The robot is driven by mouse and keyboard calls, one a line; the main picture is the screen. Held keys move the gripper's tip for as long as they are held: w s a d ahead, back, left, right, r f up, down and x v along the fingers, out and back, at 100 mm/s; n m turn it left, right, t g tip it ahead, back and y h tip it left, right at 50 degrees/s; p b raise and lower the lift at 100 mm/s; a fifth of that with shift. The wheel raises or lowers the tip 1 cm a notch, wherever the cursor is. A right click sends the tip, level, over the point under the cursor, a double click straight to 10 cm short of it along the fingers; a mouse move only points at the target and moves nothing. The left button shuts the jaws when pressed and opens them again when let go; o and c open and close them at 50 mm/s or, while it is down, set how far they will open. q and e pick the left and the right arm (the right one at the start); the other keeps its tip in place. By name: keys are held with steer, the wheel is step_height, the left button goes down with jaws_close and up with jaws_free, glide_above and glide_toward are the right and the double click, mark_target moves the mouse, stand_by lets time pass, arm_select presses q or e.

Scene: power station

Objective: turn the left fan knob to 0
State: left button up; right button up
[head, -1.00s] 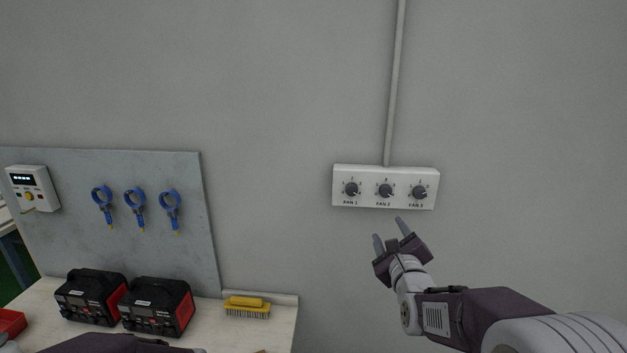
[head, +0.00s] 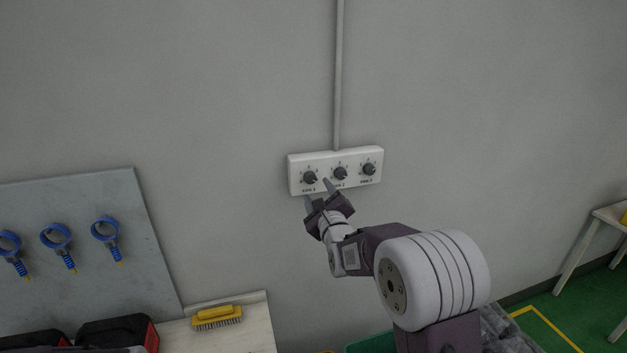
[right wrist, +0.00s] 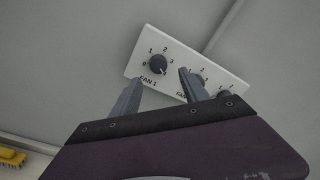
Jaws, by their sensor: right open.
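The white fan panel (head: 335,184) is fixed to the grey wall and carries three dark knobs in a row. The left knob, FAN 1 (head: 309,177), also shows in the right wrist view (right wrist: 158,64), with 0 to 3 printed around it. Its pointer seems to face lower right, away from the 0 at its left; this is hard to read. My right gripper (head: 317,193) is open and empty, just in front of the panel's lower left. In the right wrist view its fingers (right wrist: 161,77) lie either side of and below FAN 1, apart from it. My left gripper is not seen.
The FAN 2 knob (head: 340,173) is close to my right finger; the FAN 3 knob (head: 369,169) is farther right. A conduit (head: 338,80) rises from the panel. A yellow brush (head: 217,317) lies on the bench below. The wall around the panel is clear.

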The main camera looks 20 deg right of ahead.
mark_target(312, 180)
steer(key=w+p, duration=0.1)
steer(key=w, duration=0.4)
steer(key=shift+w+a+r+p, duration=0.1)
steer(key=shift+a+p, duration=0.05)
steer(key=shift+p, duration=0.25)
steer(key=shift+w+d, duration=0.3)
steer(key=shift+a, duration=0.1)
